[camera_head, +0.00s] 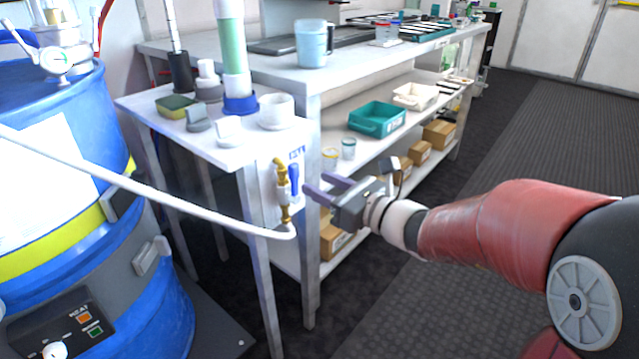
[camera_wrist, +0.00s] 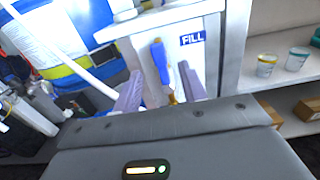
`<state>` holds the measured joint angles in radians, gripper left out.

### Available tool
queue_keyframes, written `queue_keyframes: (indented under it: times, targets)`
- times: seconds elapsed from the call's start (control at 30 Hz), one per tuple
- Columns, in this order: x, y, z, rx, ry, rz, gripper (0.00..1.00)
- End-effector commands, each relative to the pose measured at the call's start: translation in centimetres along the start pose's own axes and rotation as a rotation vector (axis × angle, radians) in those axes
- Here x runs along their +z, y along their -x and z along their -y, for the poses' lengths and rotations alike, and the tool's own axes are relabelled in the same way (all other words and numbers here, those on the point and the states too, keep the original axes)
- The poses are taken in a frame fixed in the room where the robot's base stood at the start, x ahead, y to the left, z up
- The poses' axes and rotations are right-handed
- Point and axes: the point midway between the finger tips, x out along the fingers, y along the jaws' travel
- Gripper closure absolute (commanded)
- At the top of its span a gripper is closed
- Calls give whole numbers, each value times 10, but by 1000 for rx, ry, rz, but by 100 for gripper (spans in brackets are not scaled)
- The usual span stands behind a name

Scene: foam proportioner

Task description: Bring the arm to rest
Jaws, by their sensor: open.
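My gripper (camera_head: 318,189) is open at the end of my red arm, which reaches in from the right. Its two purple fingers point at the small panel on the side of the bench, close to the brass valve (camera_head: 283,183) with its blue lever (camera_head: 294,180). In the wrist view my gripper (camera_wrist: 160,88) has its fingers spread, with the blue lever (camera_wrist: 159,62) showing between them, beyond the tips. I see nothing held. A white hose (camera_head: 150,190) runs from the left to the bottom of the valve.
A blue drum (camera_head: 150,315) with a yellow band stands at the left. The small white table (camera_head: 160,140) carries a green column and several small containers. Shelves (camera_head: 375,158) with a teal bin (camera_head: 377,119) and boxes lie behind my gripper. The floor (camera_head: 440,230) at the right is clear.

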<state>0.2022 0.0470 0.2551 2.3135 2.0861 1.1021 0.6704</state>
Motion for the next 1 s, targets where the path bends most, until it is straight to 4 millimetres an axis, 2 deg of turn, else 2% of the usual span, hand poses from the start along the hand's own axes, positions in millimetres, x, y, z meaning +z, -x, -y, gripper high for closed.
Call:
queue_keyframes:
  times: [0.13, 0.23, 0.37, 0.43, 0.5, 0.6, 0.7, 0.83, 1.0]
  targets:
    - [0, 0, -1, 3, 6, -3, 58]
    - [0, 3, -13, 39, 69, -33, 58]
    - [-6, 17, -50, 166, 298, -139, 58]
    - [-14, 33, -73, 261, 477, -222, 58]
    - [-24, 53, -93, 363, 670, -307, 58]
    - [-41, 87, -112, 505, 941, -430, 58]
    - [-55, 125, -119, 647, 1208, -553, 58]
    - [-68, 178, -115, 836, 1542, -718, 58]
    - [-69, 238, -97, 1062, 1890, -918, 58]
